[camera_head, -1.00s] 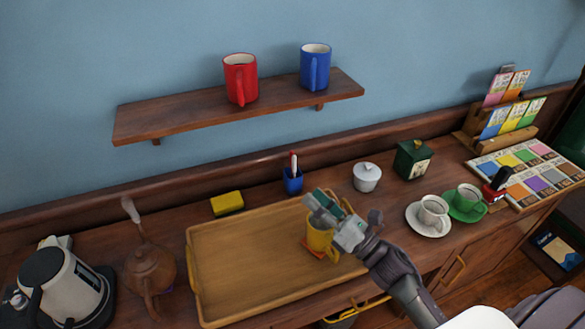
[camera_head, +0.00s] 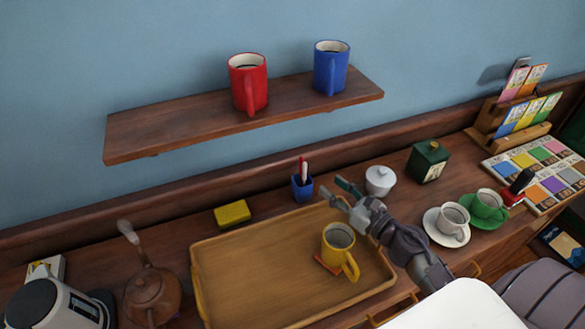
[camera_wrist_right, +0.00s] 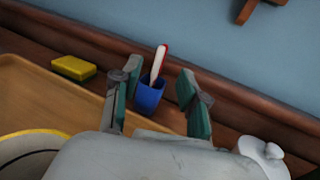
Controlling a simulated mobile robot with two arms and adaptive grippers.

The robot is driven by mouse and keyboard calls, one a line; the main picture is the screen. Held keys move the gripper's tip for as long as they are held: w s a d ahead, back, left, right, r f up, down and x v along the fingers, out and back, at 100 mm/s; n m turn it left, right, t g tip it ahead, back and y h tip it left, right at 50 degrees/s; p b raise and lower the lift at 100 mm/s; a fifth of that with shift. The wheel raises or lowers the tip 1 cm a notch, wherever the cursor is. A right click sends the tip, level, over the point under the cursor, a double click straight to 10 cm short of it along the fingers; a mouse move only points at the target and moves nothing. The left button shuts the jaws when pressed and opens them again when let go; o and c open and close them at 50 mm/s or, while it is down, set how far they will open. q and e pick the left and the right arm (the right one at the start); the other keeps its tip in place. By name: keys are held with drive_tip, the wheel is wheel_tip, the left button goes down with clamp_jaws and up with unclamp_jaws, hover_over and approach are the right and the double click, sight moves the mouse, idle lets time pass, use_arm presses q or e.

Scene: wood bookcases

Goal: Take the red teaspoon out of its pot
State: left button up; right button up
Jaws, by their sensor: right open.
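The blue pot (camera_head: 302,187) stands on the wooden counter at the wall, behind the tray. The red teaspoon (camera_head: 304,170) stands upright in it, its upper part showing red and white; its lower end is hidden in the pot. In the right wrist view the pot (camera_wrist_right: 149,96) and spoon (camera_wrist_right: 158,65) appear between the fingers. My right gripper (camera_head: 340,193) is open and empty, to the right of the pot and apart from it in the head view. Its fingers (camera_wrist_right: 158,100) also show in the right wrist view. My left gripper is not in view.
The yellow mug (camera_head: 337,238) stands on an orange coaster on the wooden tray (camera_head: 250,290). A yellow sponge (camera_head: 232,213) lies left of the pot. A white lidded bowl (camera_head: 380,180) is close behind my right gripper. Red and blue mugs stand on the shelf (camera_head: 190,125) above.

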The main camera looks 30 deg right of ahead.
drive_tip(key=p, duration=0.3)
approach(301, 157)
drive_tip(key=a+x, duration=0.1)
drive_tip(key=x, duration=0.5)
drive_tip(key=d+p+x, duration=0.1)
drive_tip(key=x, duration=0.2)
drive_tip(key=shift+w+f, duration=0.15)
drive_tip(key=shift+f, duration=0.05)
drive_tip(key=shift+w+a+f, duration=0.15)
drive_tip(key=shift+w, duration=0.3)
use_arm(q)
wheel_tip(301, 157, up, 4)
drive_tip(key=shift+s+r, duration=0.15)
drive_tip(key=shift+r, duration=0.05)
use_arm(e)
drive_tip(key=shift+s, duration=0.1)
drive_tip(key=shift+c, duration=1)
clamp_jaws()
